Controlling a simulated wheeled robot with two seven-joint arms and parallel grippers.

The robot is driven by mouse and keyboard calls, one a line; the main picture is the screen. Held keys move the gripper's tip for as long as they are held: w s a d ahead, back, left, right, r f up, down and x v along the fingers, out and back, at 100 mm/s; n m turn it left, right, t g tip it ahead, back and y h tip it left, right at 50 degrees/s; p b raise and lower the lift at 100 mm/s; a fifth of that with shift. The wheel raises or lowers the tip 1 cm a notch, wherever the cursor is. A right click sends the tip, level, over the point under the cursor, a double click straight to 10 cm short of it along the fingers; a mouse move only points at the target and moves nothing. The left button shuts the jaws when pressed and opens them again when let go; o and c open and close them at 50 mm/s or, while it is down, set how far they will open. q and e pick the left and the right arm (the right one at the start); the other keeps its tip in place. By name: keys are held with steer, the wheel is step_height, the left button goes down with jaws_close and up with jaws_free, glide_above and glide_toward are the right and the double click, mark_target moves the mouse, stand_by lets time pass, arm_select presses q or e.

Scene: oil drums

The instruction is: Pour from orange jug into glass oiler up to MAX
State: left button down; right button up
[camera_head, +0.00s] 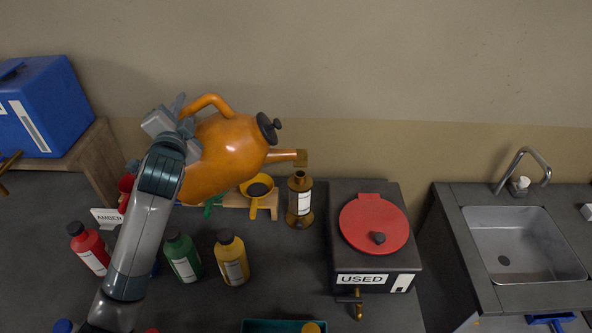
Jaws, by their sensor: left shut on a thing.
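The orange jug (222,150) is held up in the air and tilted, its spout (288,156) pointing right and its black-knobbed lid at upper right. My left gripper (184,118) is shut on the jug at its handle side. The glass oiler (300,202), with brass-coloured parts and a white label, stands upright on the dark counter. The spout's tip is just above the oiler's open top in the picture, apart from it. I cannot make out a stream, the oil level or the MAX mark. My right gripper is not in view.
A black USED tank (370,279) with a red lid (374,225) stands right of the oiler. A yellow funnel (258,192) sits on a wooden stand behind. Red (89,248), green (182,257) and yellow (232,258) bottles stand in front. A sink (522,245) is at right.

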arm_select(q)
steer(key=shift+r, duration=0.25)
steer(key=shift+d+r+m, duration=0.25)
steer(key=shift+r+m, duration=0.05)
steer(key=shift+r, duration=0.05)
steer(key=shift+d+r, duration=0.1)
steer(key=shift+r, duration=0.15)
stand_by(0.3)
steer(key=shift+d+r, duration=0.25)
steer(key=shift+r, duration=0.2)
stand_by(0.4)
steer(key=shift+w+d+r+m, duration=0.1)
steer(key=shift+d+r+m, duration=0.15)
steer(key=shift+r+m, duration=0.15)
steer(key=shift+d+r, duration=0.15)
stand_by(0.4)
